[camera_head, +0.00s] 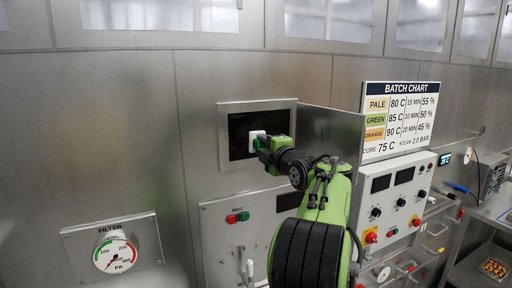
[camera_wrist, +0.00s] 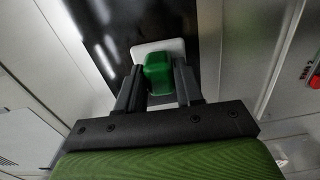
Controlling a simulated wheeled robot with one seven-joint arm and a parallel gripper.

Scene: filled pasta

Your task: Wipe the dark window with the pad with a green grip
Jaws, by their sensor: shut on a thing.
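The dark window (camera_head: 238,133) is a black pane in a metal frame on the steel wall, left of my arm in the head view. It also shows in the wrist view (camera_wrist: 112,30) as a dark strip with pale reflections. The pad (camera_head: 256,138) is white with a green grip (camera_wrist: 158,74). My gripper (camera_wrist: 158,88) is shut on the green grip, one finger on each side. In both views the white pad lies in front of the dark pane, over its right part in the head view. I cannot tell whether it touches the glass.
A metal panel (camera_head: 328,136) stands out right of the window, close behind my arm. The batch chart (camera_head: 403,120) and a control panel with knobs (camera_head: 392,205) are further right. A panel with red and green buttons (camera_head: 238,217) is below the window; a filter gauge (camera_head: 115,250) is lower left.

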